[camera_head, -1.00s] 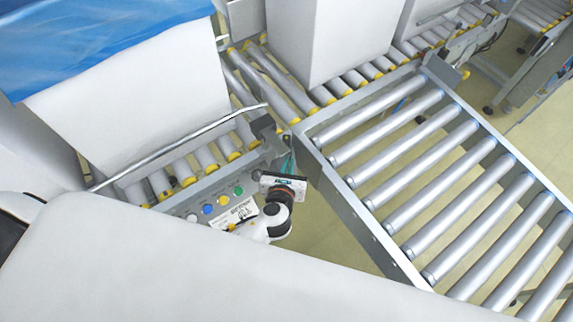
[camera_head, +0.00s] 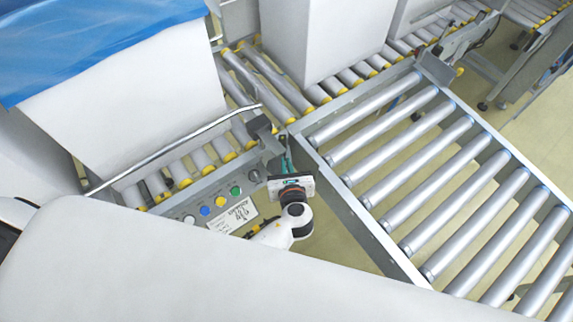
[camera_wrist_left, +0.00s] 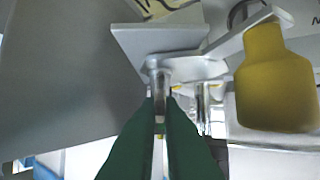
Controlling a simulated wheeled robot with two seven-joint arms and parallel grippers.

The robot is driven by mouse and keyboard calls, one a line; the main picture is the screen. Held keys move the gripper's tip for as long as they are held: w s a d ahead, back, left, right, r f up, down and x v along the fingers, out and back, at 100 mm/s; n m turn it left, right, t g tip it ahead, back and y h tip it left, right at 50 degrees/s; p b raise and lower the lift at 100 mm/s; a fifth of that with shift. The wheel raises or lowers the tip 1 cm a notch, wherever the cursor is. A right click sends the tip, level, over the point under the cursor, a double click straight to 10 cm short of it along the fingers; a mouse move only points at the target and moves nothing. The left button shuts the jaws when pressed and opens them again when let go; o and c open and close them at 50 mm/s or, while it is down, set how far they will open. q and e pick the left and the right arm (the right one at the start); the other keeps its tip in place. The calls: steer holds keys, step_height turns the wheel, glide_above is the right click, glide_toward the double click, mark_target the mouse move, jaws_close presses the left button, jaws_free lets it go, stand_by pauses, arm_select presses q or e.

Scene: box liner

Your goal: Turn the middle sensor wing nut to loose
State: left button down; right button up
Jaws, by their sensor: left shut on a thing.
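My left gripper (camera_head: 287,160) is by the corner where the yellow-capped roller line meets the silver roller conveyor. In the left wrist view its green fingers (camera_wrist_left: 160,107) are closed on a small grey metal piece, which I take as the middle sensor wing nut (camera_wrist_left: 158,78). It sits under a grey metal bracket (camera_wrist_left: 160,40). The fingertips hide part of the nut, so its exact turn cannot be told. In the head view the nut is too small and hidden to make out. My right gripper is not in view.
A button panel (camera_head: 208,200) with blue, yellow and green buttons lies just left of my left wrist. The silver roller conveyor (camera_head: 352,205) runs close on the right. A white box (camera_head: 310,40) stands behind. A yellow part (camera_wrist_left: 275,85) is right of the fingers in the wrist view.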

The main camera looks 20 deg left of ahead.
arm_select(q)
steer(key=c, duration=1.6)
jaws_free()
steer(key=v, duration=1.2)
steer(key=shift+f, duration=0.1)
steer(key=s+a+f+n+g+h, duration=0.2)
steer(key=s+f+n+g, duration=0.15)
steer(key=f, duration=0.85)
steer(key=s+a+f+n+g+h, duration=0.1)
steer(key=s+a+f+n+g, duration=0.3)
steer(key=f, duration=0.8)
steer(key=s+a+f+n+g, duration=0.1)
steer(key=s+a+f+n, duration=0.2)
steer(key=s+n, duration=0.3)
steer(key=s+a+f+n+g+h, duration=0.1)
steer(key=s+a+f+n, duration=0.2)
steer(key=s+f+n, duration=0.3)
steer(key=s+a+f+n+g+h, duration=0.1)
steer(key=s+a+f+n, duration=0.3)
steer(key=s+n, duration=0.4)
steer(key=shift+s+a+f+n+g, duration=0.15)
steer(key=shift+f+n+g, duration=0.2)
steer(key=shift+f+n, duration=0.3)
